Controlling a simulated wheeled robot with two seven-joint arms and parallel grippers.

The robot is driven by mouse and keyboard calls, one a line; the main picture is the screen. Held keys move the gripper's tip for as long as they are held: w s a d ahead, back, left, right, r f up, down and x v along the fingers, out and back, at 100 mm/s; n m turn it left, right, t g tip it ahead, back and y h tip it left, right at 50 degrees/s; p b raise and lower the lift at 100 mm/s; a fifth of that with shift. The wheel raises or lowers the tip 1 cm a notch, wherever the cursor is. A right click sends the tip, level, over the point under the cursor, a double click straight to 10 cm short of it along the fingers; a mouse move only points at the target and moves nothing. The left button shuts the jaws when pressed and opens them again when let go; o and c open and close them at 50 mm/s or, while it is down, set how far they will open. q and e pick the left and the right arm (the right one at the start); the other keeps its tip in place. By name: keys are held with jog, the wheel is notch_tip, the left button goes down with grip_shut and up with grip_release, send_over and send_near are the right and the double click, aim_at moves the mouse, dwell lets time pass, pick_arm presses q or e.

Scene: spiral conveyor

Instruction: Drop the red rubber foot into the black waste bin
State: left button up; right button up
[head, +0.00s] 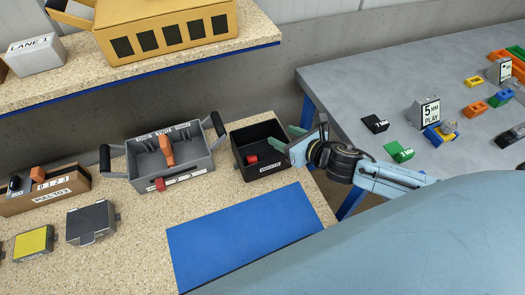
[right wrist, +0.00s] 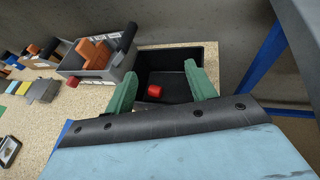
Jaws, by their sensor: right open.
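The black waste bin (head: 283,170) stands at the right end of the speckled bench, beside the grey tote. A red rubber foot (head: 251,159) shows inside the bin, towards its left side. It also shows in the right wrist view (right wrist: 154,92), between and below the fingers; whether it rests on the floor is hard to tell. My right gripper (head: 287,138), with green fingers, is open and empty over the bin's right part. Its fingers spread over the bin in the right wrist view (right wrist: 160,69). My left gripper is not in view.
A grey tote (head: 197,166) with dark handles holds an orange piece (head: 167,150); another red piece (head: 159,184) is at its front. A blue mat (head: 240,240) lies bare in front of the bin. A raised shelf (head: 130,62) is behind; a grey table (head: 360,85) stands right.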

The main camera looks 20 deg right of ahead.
jog(key=shift+v, duration=2.65)
